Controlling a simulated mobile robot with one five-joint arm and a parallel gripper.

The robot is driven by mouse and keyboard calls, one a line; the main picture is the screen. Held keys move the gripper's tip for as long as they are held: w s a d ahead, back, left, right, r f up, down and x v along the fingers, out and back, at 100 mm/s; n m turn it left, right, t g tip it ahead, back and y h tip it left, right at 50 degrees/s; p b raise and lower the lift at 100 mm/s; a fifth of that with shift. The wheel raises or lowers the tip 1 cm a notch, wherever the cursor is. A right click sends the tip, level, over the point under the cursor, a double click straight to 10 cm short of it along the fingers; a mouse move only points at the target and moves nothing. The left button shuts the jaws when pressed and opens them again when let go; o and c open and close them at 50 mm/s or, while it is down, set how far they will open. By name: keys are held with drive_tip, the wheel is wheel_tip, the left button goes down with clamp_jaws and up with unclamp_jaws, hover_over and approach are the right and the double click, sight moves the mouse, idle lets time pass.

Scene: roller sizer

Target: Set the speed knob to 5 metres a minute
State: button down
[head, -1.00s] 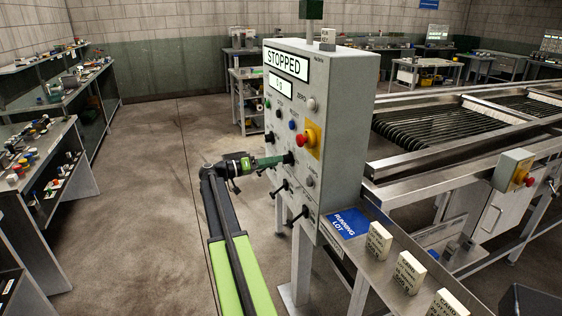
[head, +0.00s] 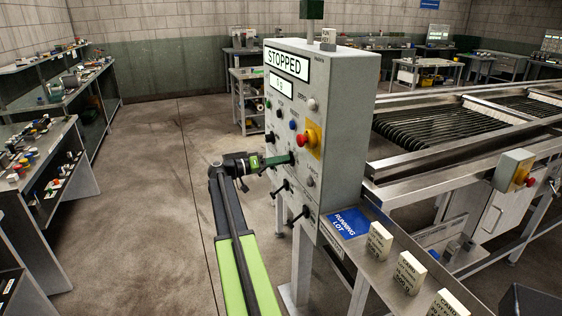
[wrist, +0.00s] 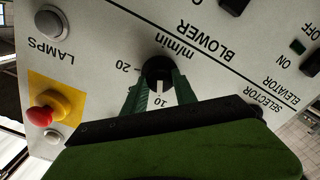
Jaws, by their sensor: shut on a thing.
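The speed knob (wrist: 155,68) is black, with "m/min" printed beside it. It shows in the wrist view, which sees the panel upside down. Marks 20 and 10 are legible around it. A pale pointer line on the knob faces the 10 mark. My gripper (wrist: 156,88) has its green fingers shut on both sides of the knob. In the head view my gripper (head: 287,159) reaches the front of the grey control panel (head: 345,130) and covers the knob. The panel's upper display (head: 286,62) reads STOPPED. The smaller readout (head: 279,84) below is too small to read surely.
A red emergency button on a yellow plate (head: 315,139) sits right of my gripper. Other black knobs (head: 282,186) sit just below it. A blue RUNNING LOT sign (head: 348,222) lies on the ledge at right. The floor left of my arm is clear.

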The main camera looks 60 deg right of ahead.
drive_tip(key=shift+n, duration=0.3)
drive_tip(key=shift+f+n, duration=0.1)
drive_tip(key=shift+n, duration=4.5)
drive_tip(key=shift+s+a, duration=0.1)
drive_tip(key=c, duration=1)
unclamp_jaws()
